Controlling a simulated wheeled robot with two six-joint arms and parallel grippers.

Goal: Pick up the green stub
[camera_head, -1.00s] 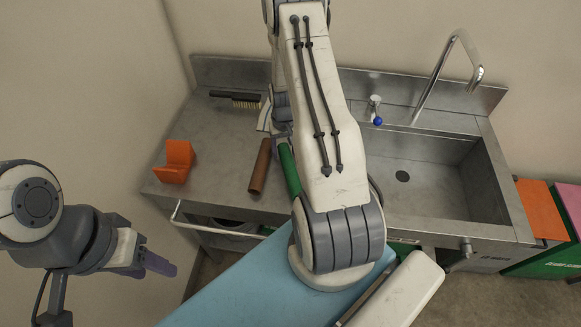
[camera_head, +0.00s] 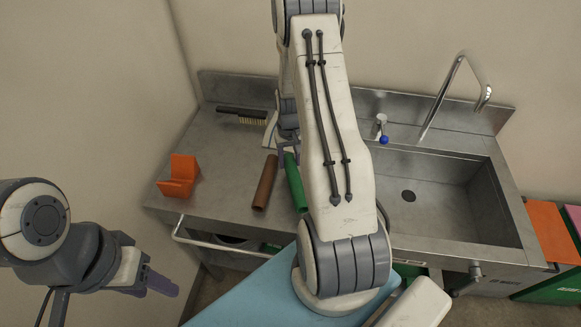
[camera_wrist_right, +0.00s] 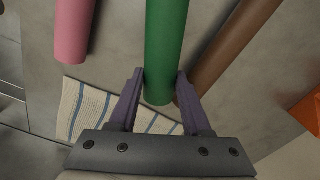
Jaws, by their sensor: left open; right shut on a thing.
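The green stub (camera_head: 296,183) lies on the steel counter, partly hidden by my right arm in the head view. In the right wrist view the green stub (camera_wrist_right: 166,45) runs between the two purple fingers of my right gripper (camera_wrist_right: 160,88), which is shut on it near one end. My right gripper (camera_head: 289,152) shows only partly in the head view, at the stub's far end. My left gripper (camera_head: 158,284) is open and empty at the lower left, off the counter.
A brown pipe (camera_head: 265,183) lies just left of the green stub, and a pink pipe (camera_wrist_right: 75,30) on its other side. An orange holder (camera_head: 179,177), a brush (camera_head: 241,115) and a striped cloth (camera_wrist_right: 95,108) are on the counter (camera_head: 222,150). The sink (camera_head: 440,190) is at right.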

